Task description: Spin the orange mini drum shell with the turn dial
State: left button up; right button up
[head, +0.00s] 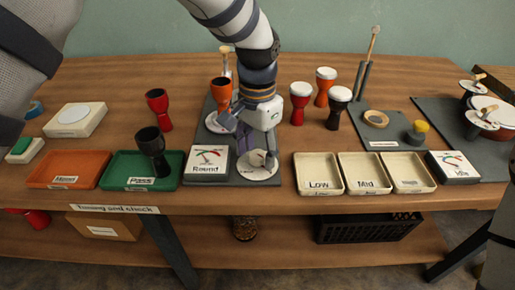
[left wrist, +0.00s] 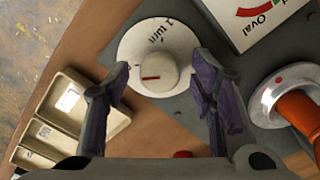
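The orange mini drum shell (head: 221,90) stands upright on a white round plate (head: 213,124) on a grey board; its lower part also shows at the right of the left wrist view (left wrist: 299,116). The turn dial (head: 257,165) is at the board's front right. In the left wrist view the turn dial (left wrist: 155,70) is a white disc with a raised knob and a red line. My left gripper (head: 250,142) points down over the dial. My right gripper is out of view.
A gauge box (head: 207,164) reading "Round" in the head view stands left of the dial. A green tray (head: 115,171) holds a black drum shell. Cream bins (head: 318,173) are to the right. Red, orange and black drums (head: 325,88) stand behind.

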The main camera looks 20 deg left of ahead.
aim_at(257, 154)
pick_arm(q)
notch_tip(257, 154, up, 12)
dwell(0.5)
